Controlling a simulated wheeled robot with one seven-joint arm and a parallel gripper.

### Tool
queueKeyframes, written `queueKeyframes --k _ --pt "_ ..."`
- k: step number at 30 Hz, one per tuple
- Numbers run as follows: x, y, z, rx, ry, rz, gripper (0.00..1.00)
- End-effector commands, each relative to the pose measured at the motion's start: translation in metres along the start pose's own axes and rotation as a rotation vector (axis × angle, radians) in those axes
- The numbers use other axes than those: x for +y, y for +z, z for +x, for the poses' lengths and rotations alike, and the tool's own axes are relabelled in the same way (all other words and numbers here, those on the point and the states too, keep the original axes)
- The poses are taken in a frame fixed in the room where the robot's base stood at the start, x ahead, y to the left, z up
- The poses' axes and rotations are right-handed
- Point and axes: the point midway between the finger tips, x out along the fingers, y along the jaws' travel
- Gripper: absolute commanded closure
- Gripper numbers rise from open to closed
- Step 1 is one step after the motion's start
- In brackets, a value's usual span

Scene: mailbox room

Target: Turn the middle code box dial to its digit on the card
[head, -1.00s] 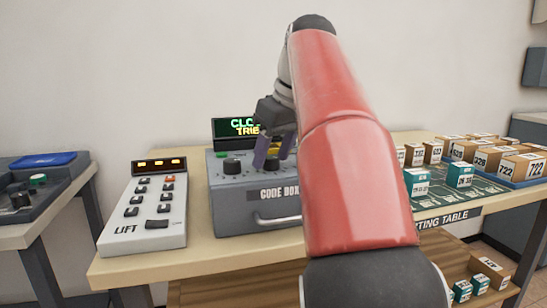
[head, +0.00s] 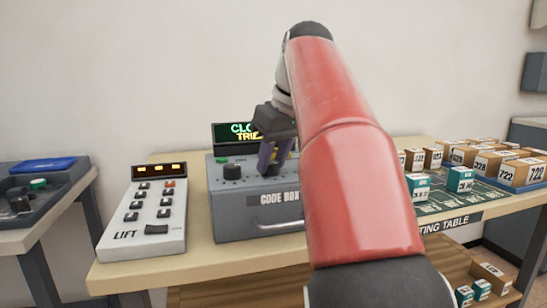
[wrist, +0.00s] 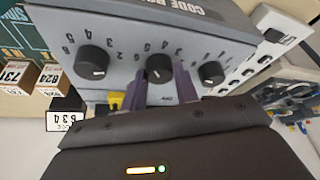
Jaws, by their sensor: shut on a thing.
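The grey code box (head: 228,226) stands on the table with a row of three dials on its sloped top. My gripper (head: 273,158) reaches down to it. In the wrist view its two purple fingers (wrist: 160,88) are shut on the middle dial (wrist: 160,70), one on each side. A white pointer mark shows on that dial, near its lower part. The other dials, at left (wrist: 97,62) and right (wrist: 211,73), are untouched. In the head view my gripper and arm hide the middle dial. A white label reading 634 (wrist: 65,121) shows in the wrist view; I cannot tell whether it is the card.
A lit display (head: 232,132) behind the box is partly hidden. A white lift panel (head: 146,217) stands left of the box. Numbered parcels (head: 487,164) and teal boxes (head: 460,180) stand at right. My red arm hides the table's middle.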

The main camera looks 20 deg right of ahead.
Motion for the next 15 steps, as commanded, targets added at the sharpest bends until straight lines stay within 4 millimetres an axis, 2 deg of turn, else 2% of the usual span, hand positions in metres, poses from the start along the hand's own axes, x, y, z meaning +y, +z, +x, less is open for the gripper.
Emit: queueKeyframes --k 15 --pt "-0.0029 -0.0006 -0.0005 0.001 0.160 0.384 0.93"
